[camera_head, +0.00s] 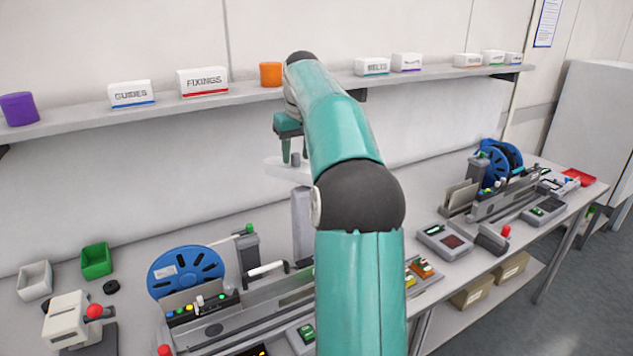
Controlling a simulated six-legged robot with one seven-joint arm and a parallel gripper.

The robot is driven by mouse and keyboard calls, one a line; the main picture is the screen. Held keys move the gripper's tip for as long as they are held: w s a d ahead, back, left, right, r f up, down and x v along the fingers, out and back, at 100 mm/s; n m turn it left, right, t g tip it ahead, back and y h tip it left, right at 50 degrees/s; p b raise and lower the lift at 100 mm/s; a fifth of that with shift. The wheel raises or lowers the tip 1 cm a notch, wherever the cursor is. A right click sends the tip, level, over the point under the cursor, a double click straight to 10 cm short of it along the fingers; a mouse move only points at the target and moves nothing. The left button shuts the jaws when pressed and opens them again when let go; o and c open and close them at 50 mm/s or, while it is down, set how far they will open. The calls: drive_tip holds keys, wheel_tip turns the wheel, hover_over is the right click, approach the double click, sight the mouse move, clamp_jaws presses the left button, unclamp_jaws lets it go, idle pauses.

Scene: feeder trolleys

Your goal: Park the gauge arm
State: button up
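A grey post (302,225) rises from behind the near feeder trolley. A pale, flat arm (285,169), which looks like the gauge arm, sits level at its top and points left. A short grey knob (296,159) stands on this arm. My gripper (295,160) points down over the knob, with one teal finger on its left and part of the other on its right. The fingers look apart, with a gap beside the knob. Contact is hard to judge. My arm hides the right end of the gauge arm and anything behind it.
The near feeder, with a blue reel (186,271), stands on the bench below. A second feeder with a blue reel (499,160) is at right. A wall shelf (230,104) with boxes and cups runs behind my gripper. A red-knobbed device (72,318) is front left.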

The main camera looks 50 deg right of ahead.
sight(296, 154)
drive_tip(key=shift+w+d+v, duration=0.1)
drive_tip(key=shift+w+v, duration=0.15)
drive_tip(key=shift+v, duration=0.95)
drive_tip(key=shift+w+d+v, duration=0.1)
drive_tip(key=shift+w+v, duration=0.15)
drive_tip(key=shift+v, duration=0.9)
drive_tip(key=shift+w+d+v, duration=0.1)
drive_tip(key=shift+w+v, duration=0.2)
drive_tip(key=shift+v, duration=0.9)
drive_tip(key=shift+s+a+r, duration=0.1)
drive_tip(key=shift+r, duration=0.4)
drive_tip(key=shift+a+r, duration=0.1)
drive_tip(key=shift+a, duration=0.25)
drive_tip(key=s+a+n+t, duration=0.1)
drive_tip(key=s+a, duration=0.2)
drive_tip(key=a, duration=1)
drive_tip(key=s+a+n, duration=0.1)
drive_tip(key=s+a, duration=0.1)
drive_tip(key=a, duration=1.1)
drive_tip(key=s+a+f+t, duration=0.1)
drive_tip(key=s+a+f, duration=0.5)
drive_tip(key=s+f, duration=0.3)
drive_tip(key=s+a+f+n+t, duration=0.1)
drive_tip(key=s+a+f, duration=0.5)
drive_tip(key=s+f, duration=0.3)
drive_tip(key=shift+s+a+f+n+y, duration=0.3)
drive_tip(key=shift+s+f+y, duration=0.1)
drive_tip(key=shift+f, duration=0.2)
